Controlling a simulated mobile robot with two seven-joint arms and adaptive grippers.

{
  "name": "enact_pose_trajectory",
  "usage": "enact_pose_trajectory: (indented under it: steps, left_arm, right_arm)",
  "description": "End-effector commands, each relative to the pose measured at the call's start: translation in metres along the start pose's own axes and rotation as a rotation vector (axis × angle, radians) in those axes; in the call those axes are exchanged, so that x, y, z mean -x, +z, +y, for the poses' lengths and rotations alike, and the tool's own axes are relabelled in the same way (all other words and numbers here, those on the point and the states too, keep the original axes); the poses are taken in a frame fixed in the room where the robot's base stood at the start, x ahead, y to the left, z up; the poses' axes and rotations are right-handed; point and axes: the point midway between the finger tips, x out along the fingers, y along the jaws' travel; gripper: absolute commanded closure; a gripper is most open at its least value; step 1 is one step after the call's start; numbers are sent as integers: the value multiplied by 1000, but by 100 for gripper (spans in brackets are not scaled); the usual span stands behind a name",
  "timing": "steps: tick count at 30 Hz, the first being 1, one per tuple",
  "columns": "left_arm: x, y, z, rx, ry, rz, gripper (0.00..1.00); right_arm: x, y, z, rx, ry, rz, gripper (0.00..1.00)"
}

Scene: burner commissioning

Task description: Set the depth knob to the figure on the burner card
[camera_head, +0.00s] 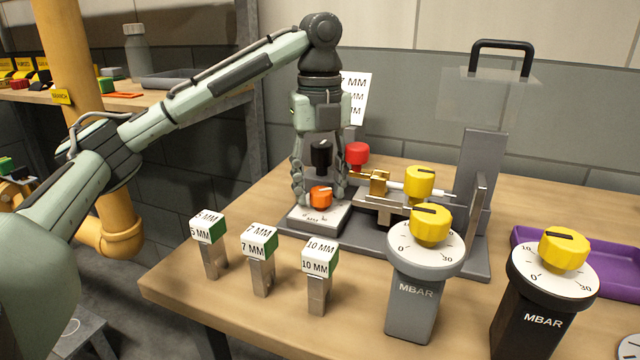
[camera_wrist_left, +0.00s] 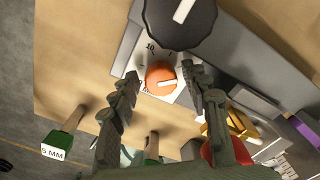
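The orange depth knob (camera_head: 320,197) sits on a white MM dial (camera_head: 312,218) at the table's back left. In the left wrist view the gripper (camera_wrist_left: 160,82) is open, with gaps between both fingers and the knob. The burner card (camera_head: 356,96) stands behind the gripper, which hides part of it; "7 MM" shows on its top line. My right gripper is out of view.
A black knob (camera_head: 321,153) stands close by the fingers, with a red knob (camera_head: 357,153) beside it. Blocks marked 5 (camera_head: 209,228), 7 (camera_head: 259,242) and 10 MM (camera_head: 320,257) stand in front. Yellow-knobbed MBAR dials (camera_head: 430,225) (camera_head: 563,249) and a purple tray (camera_head: 610,273) are right.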

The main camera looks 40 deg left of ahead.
Motion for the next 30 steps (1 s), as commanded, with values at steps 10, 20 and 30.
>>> enact_pose_trajectory:
  steps: [10, 20, 30]
  left_arm:
    - [1, 0, 0, 1, 1, -1, 47]
    - [41, 1, -1, 2, -4, -5, 47]
    - [96, 0, 0, 1, -2, -4, 47]
  right_arm:
    - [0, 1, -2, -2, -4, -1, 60]
    - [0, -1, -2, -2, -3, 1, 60]
    - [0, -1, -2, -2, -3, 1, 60]
